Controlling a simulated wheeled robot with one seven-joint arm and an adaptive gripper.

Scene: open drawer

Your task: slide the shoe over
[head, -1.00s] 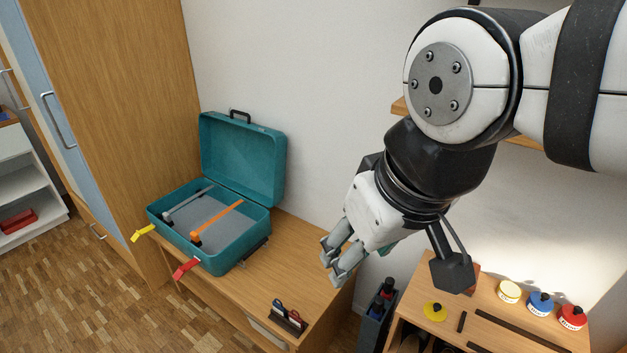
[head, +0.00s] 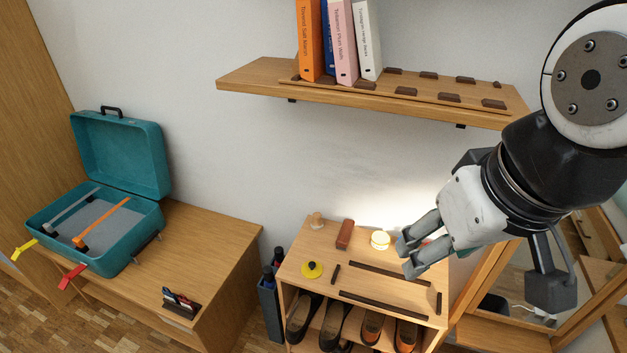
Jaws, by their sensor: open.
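Several shoes stand in the open front of a low wooden shoe cabinet (head: 290,300) at the bottom of the head view. A black shoe (head: 302,318) is at the left, with another black shoe (head: 331,325) beside it. An orange-brown shoe (head: 372,328) and a second orange-brown shoe (head: 406,335) stand to the right. Their lower parts are hidden or cut off. Which shoe is meant I cannot tell. My gripper (head: 406,258) is open and empty, in front of the right part of the cabinet top in the picture, apart from the shoes.
The cabinet top bears dark strips (head: 390,308), a yellow lid (head: 312,270), a brown block (head: 345,235) and a cream tin (head: 380,240). A book shelf (head: 250,78) hangs above. A teal case (head: 150,225) stands open at left; a mirror (head: 510,285) leans at right.

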